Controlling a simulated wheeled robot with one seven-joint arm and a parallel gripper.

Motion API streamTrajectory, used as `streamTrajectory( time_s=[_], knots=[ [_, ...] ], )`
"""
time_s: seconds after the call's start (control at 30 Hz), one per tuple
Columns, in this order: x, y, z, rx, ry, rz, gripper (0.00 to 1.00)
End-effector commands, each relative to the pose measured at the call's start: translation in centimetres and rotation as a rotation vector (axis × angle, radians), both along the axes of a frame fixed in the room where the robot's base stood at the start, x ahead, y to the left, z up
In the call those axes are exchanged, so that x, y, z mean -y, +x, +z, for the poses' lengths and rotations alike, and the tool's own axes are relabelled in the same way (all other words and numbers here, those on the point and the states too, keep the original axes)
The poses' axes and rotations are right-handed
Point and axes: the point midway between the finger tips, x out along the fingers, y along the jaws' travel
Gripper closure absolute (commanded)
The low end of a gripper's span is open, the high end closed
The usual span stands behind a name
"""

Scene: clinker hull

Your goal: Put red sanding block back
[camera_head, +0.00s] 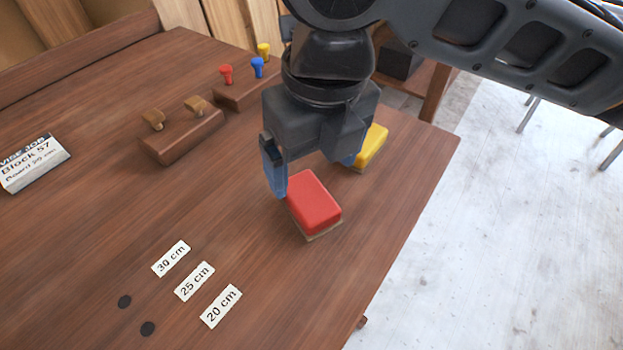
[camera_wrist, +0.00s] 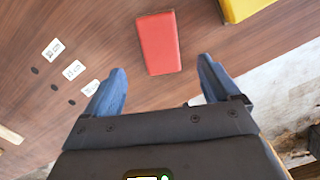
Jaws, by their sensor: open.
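The red sanding block (camera_head: 314,202) lies on the wooden bench top, near its right edge. It has a red upper part and a thin tan underside. My gripper (camera_head: 312,178) is open just above and behind it, with one blue finger close to the block's left side. The other finger is mostly hidden behind my gripper's body. In the wrist view the red block (camera_wrist: 159,43) lies ahead of and between the two blue fingertips of my gripper (camera_wrist: 162,68), and nothing is held. I cannot tell whether a finger touches the block.
A yellow block (camera_head: 371,147) lies behind my gripper. Labels reading 30 cm (camera_head: 171,259), 25 cm (camera_head: 194,281) and 20 cm (camera_head: 221,306) lie front left, near two black dots. Wooden holders (camera_head: 182,137) with pegs stand at the back. A Block 57 card (camera_head: 33,163) stands left. Mid-left bench is clear.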

Motion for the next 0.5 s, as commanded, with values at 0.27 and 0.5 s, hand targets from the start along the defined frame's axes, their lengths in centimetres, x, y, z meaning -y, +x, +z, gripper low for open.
streamTrajectory(
  time_s=[0.27,0.5],
  knots=[
    [0.2,-0.4,3.6,0.001,0.0,0.001,0.11],
    [0.3,-0.4,4.1,0.0,-0.001,0.001,0.11]
  ],
)
